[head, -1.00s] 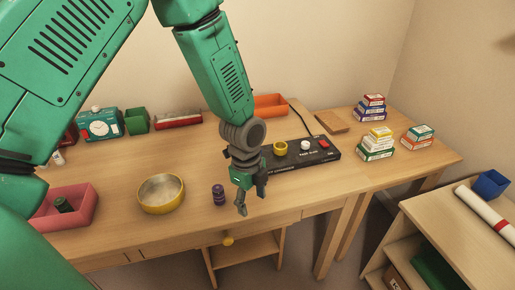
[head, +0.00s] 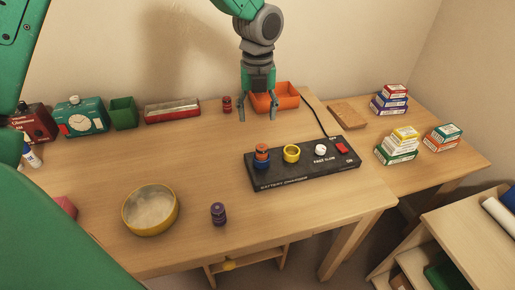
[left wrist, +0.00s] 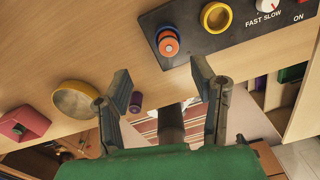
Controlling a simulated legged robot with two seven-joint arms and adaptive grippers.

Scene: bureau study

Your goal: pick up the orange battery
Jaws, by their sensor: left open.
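The orange battery (head: 262,150) stands upright in the blue ring (head: 262,163) at the left end of the black charger (head: 300,177). In the left wrist view the orange battery (left wrist: 168,44) shows from above, inside the blue ring, beyond the fingertips. My left gripper (head: 257,116) is open and empty, pointing down behind the charger, near the orange bin. Its two spread fingers also show in the left wrist view (left wrist: 163,80). They are apart from the battery. My right gripper is not in view.
The charger also has a yellow ring (head: 291,153), a white knob (head: 320,150) and a red switch (head: 341,149). A purple battery (head: 218,213) and a yellow bowl (head: 150,208) stand in front. An orange bin (head: 287,100) and a dark red battery (head: 227,104) are behind.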

